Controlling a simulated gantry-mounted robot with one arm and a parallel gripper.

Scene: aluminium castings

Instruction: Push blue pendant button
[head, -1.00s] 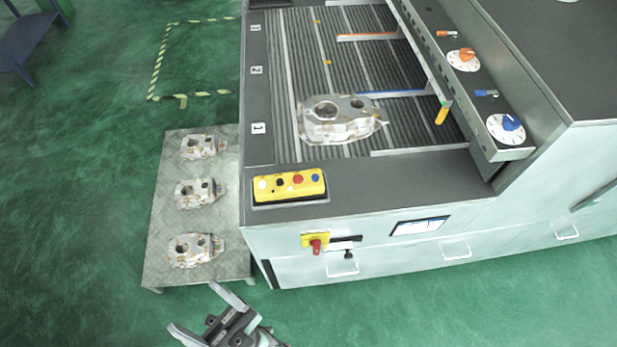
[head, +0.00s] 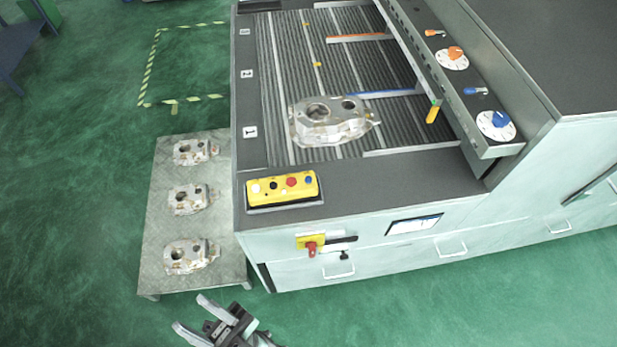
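The yellow pendant (head: 283,188) lies on the dark front ledge of the machine, left of its middle. It carries several buttons in a row: white, black, red and blue. The blue button (head: 309,180) is at the right end of the pendant. My gripper (head: 190,317) is at the bottom of the head view, below and left of the pendant and well apart from it. Its two fingers are spread with nothing between them. Nothing covers the blue button.
A casting (head: 330,125) sits on the ribbed conveyor bed behind the pendant. A low metal table (head: 155,235) at left holds three castings. A red switch on yellow (head: 311,245) is on the machine's front. The side panel has blue (head: 496,122) and orange knobs. Green floor is clear.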

